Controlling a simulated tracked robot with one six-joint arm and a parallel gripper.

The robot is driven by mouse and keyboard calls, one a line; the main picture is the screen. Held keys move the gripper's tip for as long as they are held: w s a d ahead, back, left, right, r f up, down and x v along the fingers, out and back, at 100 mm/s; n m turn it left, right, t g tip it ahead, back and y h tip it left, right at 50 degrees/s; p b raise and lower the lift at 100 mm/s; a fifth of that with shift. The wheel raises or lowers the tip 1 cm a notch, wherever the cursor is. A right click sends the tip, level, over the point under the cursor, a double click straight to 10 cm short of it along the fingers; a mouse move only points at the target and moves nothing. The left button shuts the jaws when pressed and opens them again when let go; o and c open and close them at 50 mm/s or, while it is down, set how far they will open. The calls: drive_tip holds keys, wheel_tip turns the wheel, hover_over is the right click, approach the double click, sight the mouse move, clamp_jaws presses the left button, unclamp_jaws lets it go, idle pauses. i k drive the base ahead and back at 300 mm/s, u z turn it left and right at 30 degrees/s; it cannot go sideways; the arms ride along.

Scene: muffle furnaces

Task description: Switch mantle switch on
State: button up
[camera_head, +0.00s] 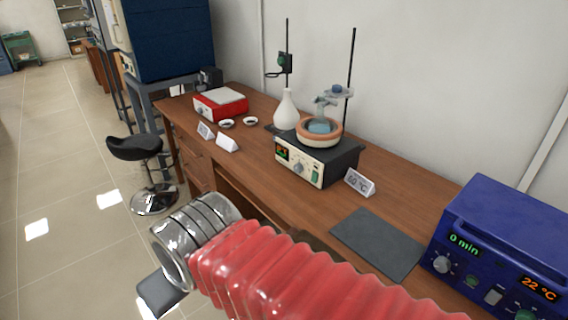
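The heating mantle (347,158) stands on the wooden bench, a dark-topped box with a cream front panel. An orange-rimmed bowl (332,141) on top holds a bluish vessel. The panel has a small display with reddish lit marks (282,153), a knob (298,168) and a small green part (314,175) near its right end, which may be the switch; its position is too small to tell. My arm, in red bellows with a silver cuff, crosses the foreground. One dark piece of my gripper (160,293) shows over the floor, well apart from the mantle; its opening is hidden.
A blue furnace (510,225) reading "0 min" and "22 °C" stands at right beside a dark mat (378,243). A "50 °C" card (360,182), white flask (286,110), stand rods, small dishes and a red device (220,104) share the bench (250,160). A stool (135,148) stands at left.

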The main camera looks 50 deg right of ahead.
sight(315, 175)
drive_tip(key=u, duration=0.4)
drive_tip(key=i, duration=1.6)
drive_tip(key=z, duration=2.8)
